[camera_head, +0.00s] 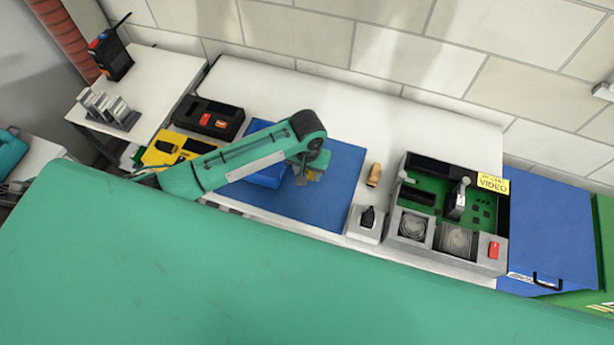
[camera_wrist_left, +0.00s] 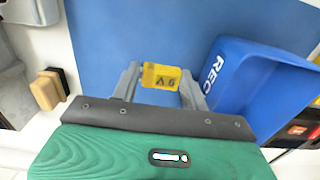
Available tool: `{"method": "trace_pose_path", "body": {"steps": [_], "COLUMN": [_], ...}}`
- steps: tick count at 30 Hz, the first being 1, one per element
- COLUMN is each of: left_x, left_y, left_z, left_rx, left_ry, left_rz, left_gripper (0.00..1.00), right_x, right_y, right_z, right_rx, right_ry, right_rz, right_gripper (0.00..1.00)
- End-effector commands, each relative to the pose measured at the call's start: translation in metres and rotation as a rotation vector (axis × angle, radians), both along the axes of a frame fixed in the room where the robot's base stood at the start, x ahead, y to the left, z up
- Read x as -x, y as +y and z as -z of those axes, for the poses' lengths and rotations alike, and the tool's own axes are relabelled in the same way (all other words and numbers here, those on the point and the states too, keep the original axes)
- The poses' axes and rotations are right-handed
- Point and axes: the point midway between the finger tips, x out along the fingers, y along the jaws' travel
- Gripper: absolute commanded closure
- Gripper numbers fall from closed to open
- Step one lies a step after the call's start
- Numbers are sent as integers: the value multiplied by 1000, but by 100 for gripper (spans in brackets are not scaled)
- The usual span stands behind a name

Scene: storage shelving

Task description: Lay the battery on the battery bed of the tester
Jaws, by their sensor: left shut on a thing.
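My left gripper (camera_head: 305,173) is above the blue mat, beside a blue bin. In the left wrist view the gripper (camera_wrist_left: 162,84) is shut on a small yellow battery (camera_wrist_left: 160,76) marked "9 V". The battery is between the fingertips, with the blue mat behind it; in the head view only a bit of yellow shows at the fingertips. A black box with a red button (camera_head: 208,118) and a yellow device (camera_head: 170,149) stand on the bench to the left. I cannot tell for sure which one is the tester. My right gripper is not in view.
The blue bin (camera_wrist_left: 235,82) stands close beside my gripper. The blue mat (camera_head: 330,200) is otherwise largely bare. To the right are a wooden-handled stamp or brush (camera_head: 374,174), a small grey holder (camera_head: 366,222) and a grey case with a green board (camera_head: 425,195).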

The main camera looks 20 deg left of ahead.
Motion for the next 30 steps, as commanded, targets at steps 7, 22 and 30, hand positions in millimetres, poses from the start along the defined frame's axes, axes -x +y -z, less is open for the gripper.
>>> {"method": "trace_pose_path", "body": {"steps": [7,22,30], "left_x": [1,0,0], "left_y": [0,0,0], "left_z": [24,50,52], "left_rx": [-2,0,1], "left_ry": [1,-1,-1], "left_rz": [0,0,0], "left_gripper": [78,78,34], "right_x": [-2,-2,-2], "right_y": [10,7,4], "right_z": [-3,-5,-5], "right_rx": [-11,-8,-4], "right_ry": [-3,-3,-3], "right_rz": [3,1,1], "right_gripper": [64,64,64]}}
